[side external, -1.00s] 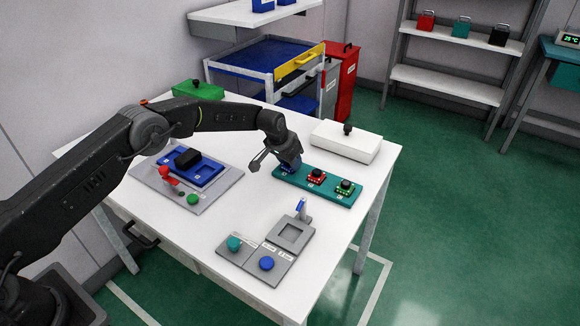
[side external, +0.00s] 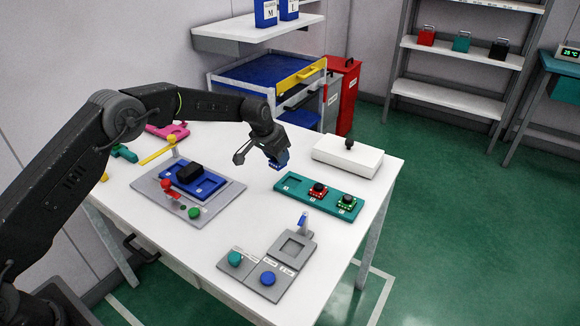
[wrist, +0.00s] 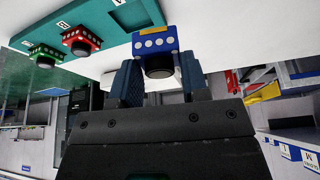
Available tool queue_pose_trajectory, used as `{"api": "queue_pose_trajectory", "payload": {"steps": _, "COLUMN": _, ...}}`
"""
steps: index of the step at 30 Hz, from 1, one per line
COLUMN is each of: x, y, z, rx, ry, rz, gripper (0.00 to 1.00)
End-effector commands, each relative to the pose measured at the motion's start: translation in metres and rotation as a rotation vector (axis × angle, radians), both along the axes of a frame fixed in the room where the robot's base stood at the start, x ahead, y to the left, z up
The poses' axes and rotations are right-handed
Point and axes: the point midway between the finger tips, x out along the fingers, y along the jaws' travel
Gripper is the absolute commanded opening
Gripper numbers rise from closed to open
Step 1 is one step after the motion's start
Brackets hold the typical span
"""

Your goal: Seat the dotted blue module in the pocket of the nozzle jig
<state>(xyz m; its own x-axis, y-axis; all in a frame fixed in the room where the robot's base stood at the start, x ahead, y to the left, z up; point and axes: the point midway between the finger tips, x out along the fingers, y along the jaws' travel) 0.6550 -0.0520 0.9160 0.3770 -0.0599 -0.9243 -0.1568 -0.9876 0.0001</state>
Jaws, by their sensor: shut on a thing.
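The blue module with white dots (side external: 279,160) is held in my gripper (side external: 276,153), above the table behind the left end of the teal tray (side external: 318,193). In the wrist view the module (wrist: 155,42) shows its dotted face and a round black knob between the two fingertips of my gripper (wrist: 160,78).
The teal tray holds a red module (side external: 318,190) and a green module (side external: 346,202); its left slot is empty. A grey plate with a blue tray and black block (side external: 189,172) lies left. A white box (side external: 347,157) stands behind. Teal and blue buttons adjoin the jig.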

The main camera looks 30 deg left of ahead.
Motion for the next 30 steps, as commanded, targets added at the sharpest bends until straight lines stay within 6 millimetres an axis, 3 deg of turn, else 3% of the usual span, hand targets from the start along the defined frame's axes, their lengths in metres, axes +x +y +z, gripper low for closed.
{"api": "queue_pose_trajectory", "payload": {"steps": 6, "x": -0.018, "y": 0.044, "z": 0.029, "rx": 0.000, "ry": -0.003, "rz": 0.004, "gripper": 0.18}}
{"api": "queue_pose_trajectory", "payload": {"steps": 14, "x": -0.032, "y": 0.062, "z": 0.044, "rx": 0.001, "ry": 0.000, "rz": 0.004, "gripper": 0.18}}
{"api": "queue_pose_trajectory", "payload": {"steps": 20, "x": -0.066, "y": 0.030, "z": 0.049, "rx": 0.010, "ry": 0.011, "rz": 0.045, "gripper": 0.18}}
{"api": "queue_pose_trajectory", "payload": {"steps": 24, "x": -0.107, "y": -0.004, "z": 0.052, "rx": 0.015, "ry": 0.011, "rz": 0.088, "gripper": 0.18}}
{"api": "queue_pose_trajectory", "payload": {"steps": 30, "x": -0.164, "y": -0.037, "z": 0.051, "rx": 0.010, "ry": 0.003, "rz": 0.132, "gripper": 0.18}}
